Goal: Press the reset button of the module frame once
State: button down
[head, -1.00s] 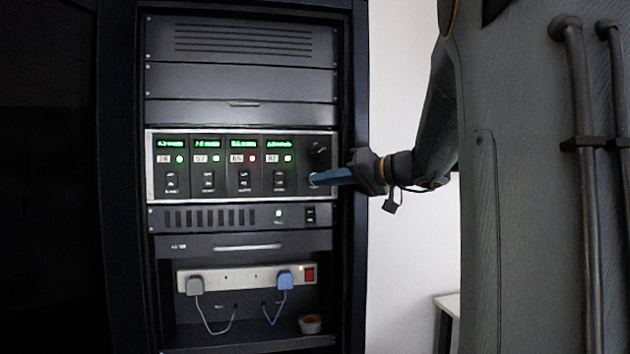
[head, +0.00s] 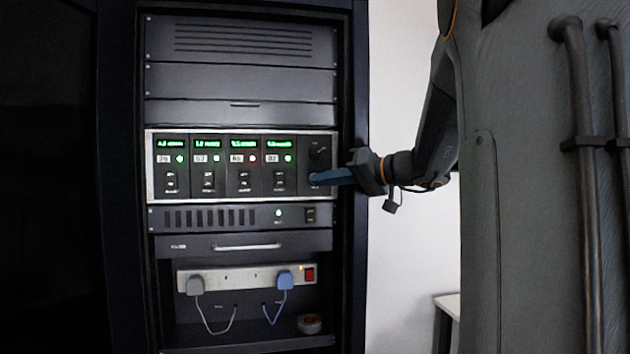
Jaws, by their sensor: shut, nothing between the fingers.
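The module frame (head: 222,198) is a silver-edged panel in the middle of the black rack. It holds several modules with green displays; the module marked 65 (head: 243,158) has a red light, the others green. My gripper (head: 313,178) is shut and empty, coming in from the right. Its blue fingertips are at the lower part of the frame's right-end section, below a dark knob (head: 318,151). The fingertips cover the spot where they meet the panel, so the reset button is not visible and I cannot tell whether they touch it.
Below the frame are a vented unit (head: 210,217) with a green light and a drawer (head: 240,247). Lower down, a power strip (head: 240,276) holds a grey and a blue plug. A tape roll (head: 310,324) lies on the rack floor. The rack's right post (head: 358,260) is close to my gripper.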

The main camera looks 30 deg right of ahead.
jog(key=shift+w+d+b, duration=0.1)
jog(key=shift+w+b, duration=0.15)
jog(key=shift+b, duration=0.4)
jog(key=shift+w+r+b, duration=0.25)
jog(key=shift+r+b, duration=0.25)
jog(key=shift+b, duration=0.15)
dwell(1.0)
jog(key=shift+f+b, duration=0.15)
jog(key=shift+b, duration=0.15)
dwell(0.3)
jog(key=shift+f+b, duration=0.35)
jog(key=shift+b, duration=0.25)
jog(key=shift+a+f, duration=0.15)
jog(key=shift+a, duration=0.05)
jog(key=s+b, duration=0.1)
jog(key=s, duration=0.1)
jog(key=s+a+b, duration=0.1)
jog(key=s, duration=0.1)
jog(key=shift+s+a+b, duration=0.15)
jog(key=shift+s+b, duration=0.1)
jog(key=shift+b, duration=0.05)
